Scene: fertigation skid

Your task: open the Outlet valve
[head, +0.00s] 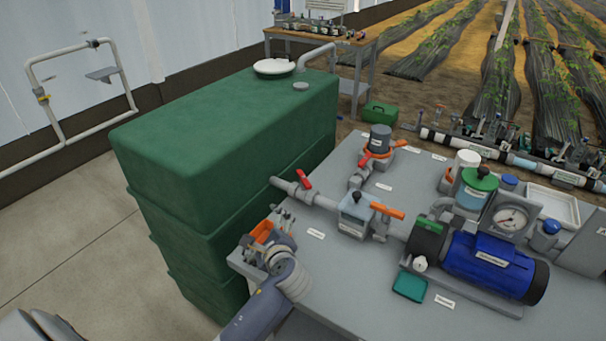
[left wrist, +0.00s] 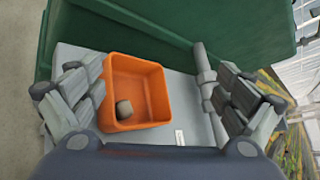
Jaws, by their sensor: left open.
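A valve with a red lever (head: 304,180) sits on the grey pipe that leaves the green tank (head: 225,130). Another valve has an orange lever (head: 387,211), to the right past a small clear-topped box. The small labels are too blurred to read, so I cannot tell by name which is the Outlet valve. My left gripper (head: 268,242) is open over the near left corner of the grey skid table, apart from both levers. In the left wrist view its spread fingers (left wrist: 155,88) frame an orange bin holding a small roundish object. My right gripper is not in view.
The orange bin (left wrist: 112,92) stands on the table corner beside the grey pipe (left wrist: 204,75). A blue pump (head: 490,265), a gauge (head: 512,221) and a green tray (head: 410,286) occupy the table's right side. Bare tabletop (head: 330,275) lies in front of the pipe.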

